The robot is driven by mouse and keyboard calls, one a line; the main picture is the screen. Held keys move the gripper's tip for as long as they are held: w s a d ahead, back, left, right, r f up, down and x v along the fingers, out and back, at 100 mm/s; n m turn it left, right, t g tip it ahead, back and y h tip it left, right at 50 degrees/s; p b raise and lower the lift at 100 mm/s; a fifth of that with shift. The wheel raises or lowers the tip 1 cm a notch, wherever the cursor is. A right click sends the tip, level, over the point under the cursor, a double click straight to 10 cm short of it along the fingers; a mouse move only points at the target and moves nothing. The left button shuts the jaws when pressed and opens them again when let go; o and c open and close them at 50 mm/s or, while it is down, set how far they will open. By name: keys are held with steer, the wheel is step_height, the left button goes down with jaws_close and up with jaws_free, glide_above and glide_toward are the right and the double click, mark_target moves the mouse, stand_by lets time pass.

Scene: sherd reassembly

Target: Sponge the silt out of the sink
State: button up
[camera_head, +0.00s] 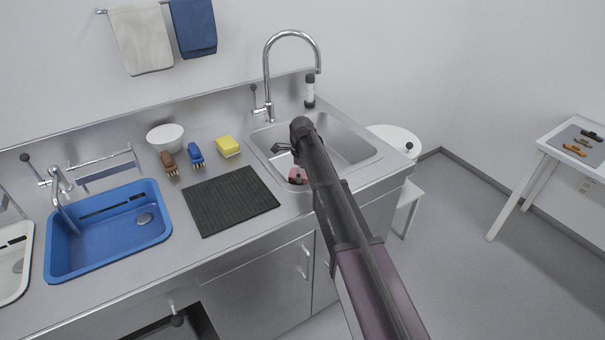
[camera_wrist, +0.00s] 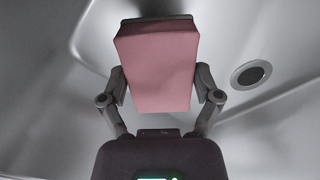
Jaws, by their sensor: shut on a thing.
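The steel sink (camera_head: 352,146) is on the right part of the counter. My gripper (camera_head: 293,165) is down in the left part of its basin, partly hidden by my arm. It is shut on a pink sponge (camera_head: 298,175). In the wrist view the pink sponge (camera_wrist: 158,68) sits between both fingers, with a darker layer along its far edge. The sink's drain (camera_wrist: 251,74) is to the right of the sponge. Dark greyish smudges show on the basin near the sponge's far end; I cannot tell whether they are silt or shadow.
A tall faucet (camera_head: 267,80) rises behind the sink. A yellow sponge (camera_head: 228,146), a black ribbed mat (camera_head: 230,200), two brushes (camera_head: 195,154), and a white bowl (camera_head: 165,137) stand left of it. A blue basin (camera_head: 108,230) is further left. A white bin (camera_head: 398,137) is right of the sink.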

mark_target(292, 177)
steer(key=shift+s+a, duration=0.1)
steer(key=shift+s+a+r, duration=0.1)
steer(key=shift+s+a, duration=0.4)
steer(key=shift+a, duration=0.25)
steer(key=shift+s+a+r, duration=0.1)
steer(key=shift+s+a, duration=0.4)
steer(key=shift+a, duration=0.2)
step_height(292, 177, up, 6)
steer(key=p, duration=0.6)
stand_by(0.4)
steer(key=shift+r+p, duration=1.45)
steer(key=shift+p, duration=0.15)
steer(key=shift+r, duration=0.1)
